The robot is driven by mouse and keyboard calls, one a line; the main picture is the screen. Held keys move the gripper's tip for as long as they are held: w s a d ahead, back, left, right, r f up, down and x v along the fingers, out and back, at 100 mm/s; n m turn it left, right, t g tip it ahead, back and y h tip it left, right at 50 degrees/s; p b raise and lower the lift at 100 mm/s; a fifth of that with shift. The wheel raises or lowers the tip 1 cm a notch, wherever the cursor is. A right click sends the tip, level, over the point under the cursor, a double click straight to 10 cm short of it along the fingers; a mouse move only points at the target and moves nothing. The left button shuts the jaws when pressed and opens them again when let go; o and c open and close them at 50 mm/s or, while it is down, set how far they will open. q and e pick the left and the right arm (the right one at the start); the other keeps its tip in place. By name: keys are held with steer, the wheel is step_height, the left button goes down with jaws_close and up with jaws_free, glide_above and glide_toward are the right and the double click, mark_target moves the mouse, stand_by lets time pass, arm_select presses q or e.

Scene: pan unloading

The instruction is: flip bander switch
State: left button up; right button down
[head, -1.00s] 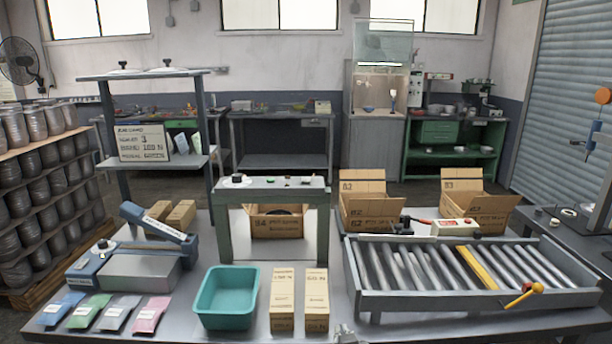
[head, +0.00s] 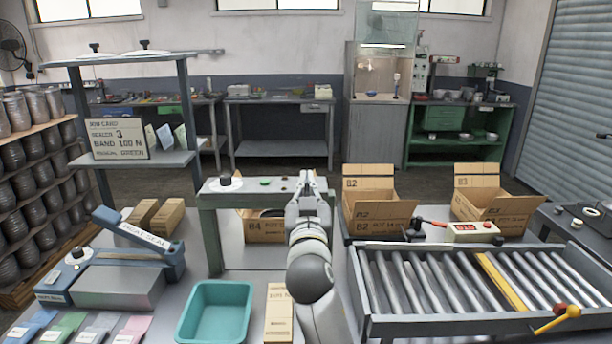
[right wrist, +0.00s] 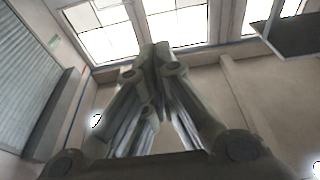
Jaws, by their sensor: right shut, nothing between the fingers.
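The bander (head: 245,200) is a grey-green arch standing on the table in the head view. A black-and-white knob (head: 228,182) and a green button (head: 265,182) sit on its top. My right gripper (head: 307,177) is shut and empty over the right end of that top; I cannot tell whether it touches. It hides the small dark part seen there earlier, so the switch does not show clearly. My left gripper is not in view.
Carton B4 (head: 262,228) stands under the arch. A teal bin (head: 215,312) and a tan box (head: 279,314) are in front. A heat sealer (head: 125,265) stands left, a roller conveyor (head: 470,285) right. Carton B2 (head: 375,205) is close right of the gripper.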

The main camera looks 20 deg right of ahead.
steer(key=p+x, duration=0.3)
steer(key=x, duration=0.6)
steer(key=shift+w+d, duration=0.15)
steer(key=shift+w, duration=0.25)
step_height(320, 180, down, 2)
steer(key=shift+w+f+p, duration=0.1)
steer(key=shift+w+p, duration=0.1)
steer(key=shift+p, duration=0.1)
steer(key=shift+s+f, duration=0.2)
steer(key=shift+f, duration=0.7)
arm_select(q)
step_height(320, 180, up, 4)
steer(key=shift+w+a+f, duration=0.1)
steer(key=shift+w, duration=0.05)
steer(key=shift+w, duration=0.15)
arm_select(e)
steer(key=shift+f, duration=0.1)
